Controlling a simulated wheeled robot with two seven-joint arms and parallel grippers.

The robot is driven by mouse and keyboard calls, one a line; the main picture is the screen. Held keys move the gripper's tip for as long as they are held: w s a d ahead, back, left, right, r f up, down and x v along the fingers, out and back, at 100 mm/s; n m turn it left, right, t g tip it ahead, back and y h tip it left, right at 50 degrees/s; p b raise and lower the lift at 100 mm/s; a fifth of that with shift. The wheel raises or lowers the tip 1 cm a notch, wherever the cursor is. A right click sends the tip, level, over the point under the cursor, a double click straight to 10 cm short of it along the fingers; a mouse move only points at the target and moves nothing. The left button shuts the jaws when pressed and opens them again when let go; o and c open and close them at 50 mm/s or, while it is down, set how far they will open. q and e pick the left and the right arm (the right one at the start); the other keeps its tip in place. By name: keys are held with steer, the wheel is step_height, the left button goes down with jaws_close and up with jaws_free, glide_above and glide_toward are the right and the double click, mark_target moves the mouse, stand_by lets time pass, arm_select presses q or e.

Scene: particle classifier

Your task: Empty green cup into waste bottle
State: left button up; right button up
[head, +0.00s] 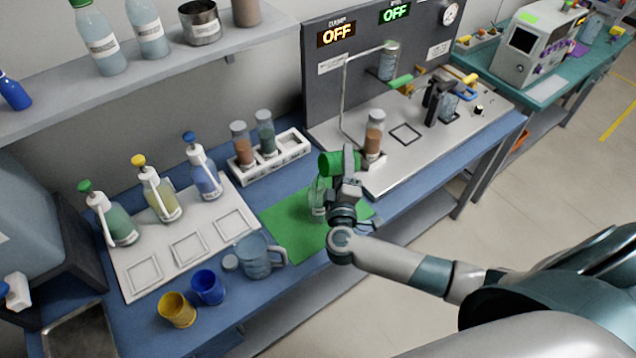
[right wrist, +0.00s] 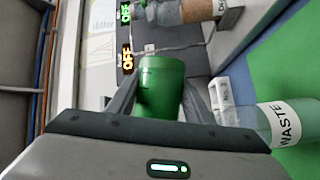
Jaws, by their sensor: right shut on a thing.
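My right gripper (head: 342,170) is shut on the green cup (head: 328,164) and holds it above the green mat. The cup lies tipped on its side, its long axis close to level. It also shows between the fingers in the right wrist view (right wrist: 161,88). The clear waste bottle (head: 317,200) stands upright on the mat just below the cup's left end, partly hidden by the gripper. In the right wrist view the bottle (right wrist: 252,118) carries a WASTE label and is apart from the cup. I cannot see the cup's contents. My left gripper is out of view.
The green mat (head: 283,222) lies on the blue bench. A clear jug (head: 256,259), blue cup (head: 208,287) and yellow cup (head: 177,309) stand at the front. Several pump bottles stand on a white tray (head: 138,277). A capped vial (head: 374,133) stands behind the gripper.

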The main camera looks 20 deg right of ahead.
mark_target(338, 166)
steer(key=shift+a+r+n+t+p, duration=0.25)
steer(key=shift+n+p, duration=0.25)
steer(key=shift+p, duration=0.4)
stand_by(0.7)
steer(key=shift+a+r+n+t, duration=0.2)
steer(key=shift+r+n+t, duration=0.2)
steer(key=shift+n, duration=0.45)
steer(key=shift+a+r+n+t, duration=0.25)
steer(key=shift+r+n+t, duration=0.15)
steer(key=shift+n, duration=0.5)
steer(key=shift+a+r+n+t, duration=0.2)
steer(key=shift+r+n+t, duration=0.2)
steer(key=shift+n, duration=0.45)
stand_by(3.8)
